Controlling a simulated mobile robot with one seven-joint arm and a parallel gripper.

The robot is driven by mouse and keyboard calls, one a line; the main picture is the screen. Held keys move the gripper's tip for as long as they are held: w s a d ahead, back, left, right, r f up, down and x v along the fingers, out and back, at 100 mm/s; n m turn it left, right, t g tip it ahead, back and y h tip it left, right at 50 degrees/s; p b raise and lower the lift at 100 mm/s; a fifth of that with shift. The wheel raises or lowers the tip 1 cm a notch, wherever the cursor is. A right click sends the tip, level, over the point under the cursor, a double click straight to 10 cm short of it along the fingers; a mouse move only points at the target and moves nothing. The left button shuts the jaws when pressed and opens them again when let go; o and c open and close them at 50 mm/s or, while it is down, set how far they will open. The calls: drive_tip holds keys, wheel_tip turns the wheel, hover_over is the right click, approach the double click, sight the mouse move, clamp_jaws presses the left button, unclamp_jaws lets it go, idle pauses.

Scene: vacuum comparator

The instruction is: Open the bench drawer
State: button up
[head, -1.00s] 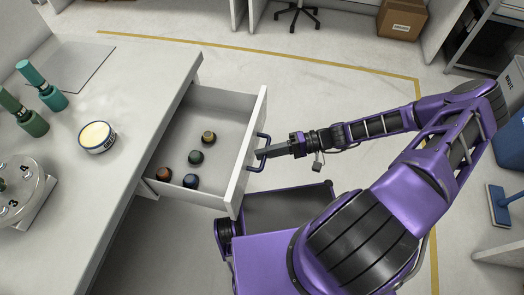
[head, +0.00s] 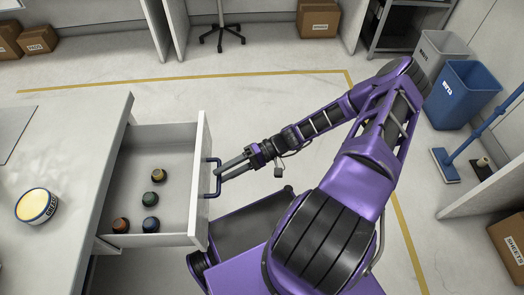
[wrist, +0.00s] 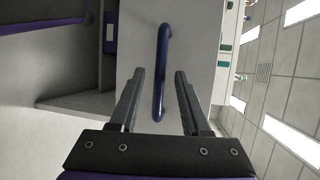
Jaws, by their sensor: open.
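The bench drawer (head: 182,205) stands pulled out from the white bench, with its inside in view. Its dark blue bar handle (head: 213,177) is on the white front panel (head: 201,165). My gripper (head: 221,172) is at the handle from the right. In the wrist view, the handle (wrist: 161,75) lies between the two open fingers of my gripper (wrist: 159,75), with a gap on both sides. Several small dark round objects with coloured tops, one of them green (head: 151,200), lie on the drawer floor.
Open floor with a yellow line (head: 250,75) lies beyond the drawer.

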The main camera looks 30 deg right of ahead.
drive_tip(key=d+r, duration=0.2)
drive_tip(key=d, duration=1.3)
drive_tip(key=shift+r, duration=0.35)
